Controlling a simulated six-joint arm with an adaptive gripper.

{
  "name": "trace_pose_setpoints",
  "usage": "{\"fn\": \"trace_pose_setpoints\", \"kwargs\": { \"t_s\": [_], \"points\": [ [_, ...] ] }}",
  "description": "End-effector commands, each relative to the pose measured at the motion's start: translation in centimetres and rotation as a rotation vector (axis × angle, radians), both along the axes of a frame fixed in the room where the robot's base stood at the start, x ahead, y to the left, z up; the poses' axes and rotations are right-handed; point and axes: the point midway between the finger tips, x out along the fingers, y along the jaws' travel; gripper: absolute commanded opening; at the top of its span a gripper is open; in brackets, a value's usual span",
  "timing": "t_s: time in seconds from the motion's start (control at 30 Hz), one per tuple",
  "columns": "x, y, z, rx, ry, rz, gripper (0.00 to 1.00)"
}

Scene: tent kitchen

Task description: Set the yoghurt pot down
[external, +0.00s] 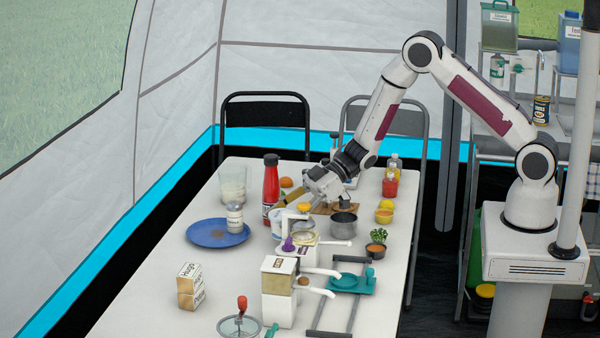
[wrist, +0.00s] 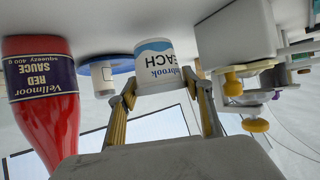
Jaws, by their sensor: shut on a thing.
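The yoghurt pot (wrist: 165,66) is white with blue lettering and sits between my yellow-padded fingers in the wrist view. My gripper (wrist: 160,98) is shut on its sides. The wrist picture is upside down, with the table at the top. The pot's base is at or very near the table; I cannot tell whether it touches. In the external view the pot (external: 276,224) is partly hidden by my gripper (external: 290,207), just in front of the red sauce bottle (external: 271,182).
The red sauce bottle (wrist: 40,100) stands close beside the pot. A blue plate (external: 200,236) with a shaker (external: 235,217) lies to the left. White dispensers (external: 280,290) and a steel pan (external: 344,226) crowd the right. Bare table (external: 225,275) shows at front left.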

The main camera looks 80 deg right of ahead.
Motion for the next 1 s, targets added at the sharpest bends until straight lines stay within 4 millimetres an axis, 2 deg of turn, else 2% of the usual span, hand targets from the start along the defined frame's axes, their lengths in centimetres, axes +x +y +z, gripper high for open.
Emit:
{"fn": "trace_pose_setpoints", "kwargs": {
  "t_s": [0.23,0.77,0.8,1.0],
  "points": [
    [0.0,0.0,-2.0,0.001,-0.002,0.0,0.25],
    [0.0,0.0,-2.6,0.001,-0.001,0.0,0.25],
    [0.0,0.0,-2.6,0.001,0.0,0.0,0.55],
    [0.0,0.0,-2.6,0.001,-0.001,0.0,0.57]
  ]
}}
